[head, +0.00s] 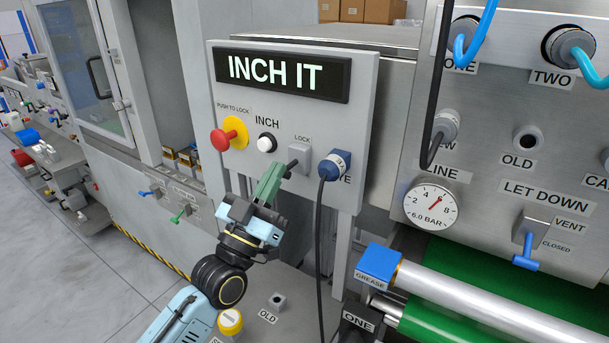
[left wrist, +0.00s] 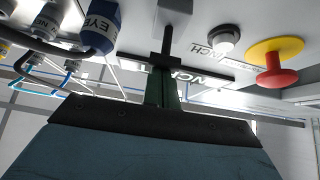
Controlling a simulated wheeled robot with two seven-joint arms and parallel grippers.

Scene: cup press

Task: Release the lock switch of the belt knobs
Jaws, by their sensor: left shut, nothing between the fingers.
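The lock switch (head: 301,159) is a small grey box under a LOCK label on the panel headed INCH IT. A dark lever sticks out of it toward the lower left. In the left wrist view the lever (left wrist: 168,36) stands out from the box at the top middle. My left gripper (head: 284,170) is shut with nothing held. Its green fingers point up at the lever, and the dark fingertips (left wrist: 166,61) are right at the lever's end. I cannot tell whether they touch. My right gripper is not in view.
A red push button (head: 219,140) on a yellow plate and a white INCH button (head: 266,143) sit left of the switch. A blue plug (head: 335,164) with a hanging cable is close on its right. A gauge (head: 431,205) and rollers stand farther right.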

